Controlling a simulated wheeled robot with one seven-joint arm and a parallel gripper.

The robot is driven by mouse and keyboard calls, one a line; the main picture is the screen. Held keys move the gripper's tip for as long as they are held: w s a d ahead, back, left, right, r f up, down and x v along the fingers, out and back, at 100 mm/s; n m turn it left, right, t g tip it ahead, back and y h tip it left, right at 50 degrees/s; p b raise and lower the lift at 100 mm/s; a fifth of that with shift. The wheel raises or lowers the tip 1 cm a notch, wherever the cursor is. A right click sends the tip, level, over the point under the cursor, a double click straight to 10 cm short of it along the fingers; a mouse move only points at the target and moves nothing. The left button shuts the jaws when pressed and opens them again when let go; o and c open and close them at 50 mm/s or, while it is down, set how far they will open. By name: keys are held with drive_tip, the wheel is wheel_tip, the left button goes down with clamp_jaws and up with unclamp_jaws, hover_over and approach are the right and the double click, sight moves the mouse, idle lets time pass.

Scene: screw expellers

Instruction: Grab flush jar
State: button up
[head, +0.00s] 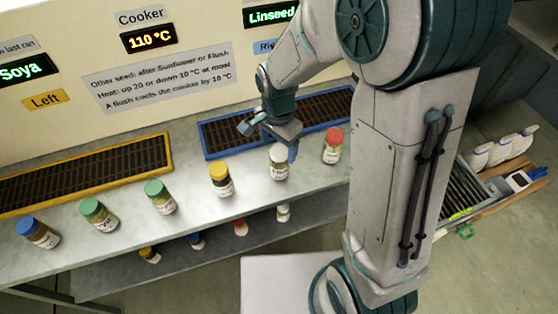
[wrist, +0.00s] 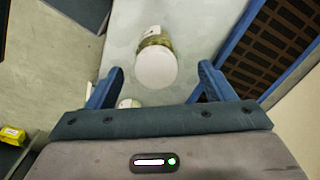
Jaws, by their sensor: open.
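A jar with a white lid (head: 279,160) stands upright on the grey shelf, between a yellow-lidded jar and a red-lidded jar. Its label is too small to read, so I cannot confirm that it is the flush jar. My gripper (head: 270,140) is open just above and behind it, in front of the blue-framed grate. In the wrist view the white-lidded jar (wrist: 156,67) shows from above between the two blue fingers, with space on both sides. The fingers hold nothing. A second white-lidded jar (head: 283,213) stands on the lower shelf.
The yellow-lidded jar (head: 221,180) and red-lidded jar (head: 332,146) stand close on either side. Two green-lidded jars and a blue-lidded jar (head: 38,232) stand farther left. The blue-framed grate (head: 222,137) lies behind, and the panel wall rises beyond it.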

sight(279, 162)
wheel_tip(279, 162, down, 5)
drive_tip(key=shift+s+d+f+p, duration=0.1)
drive_tip(key=shift+s+p, duration=0.05)
drive_tip(key=shift+p, duration=0.15)
drive_tip(key=c, duration=1.2)
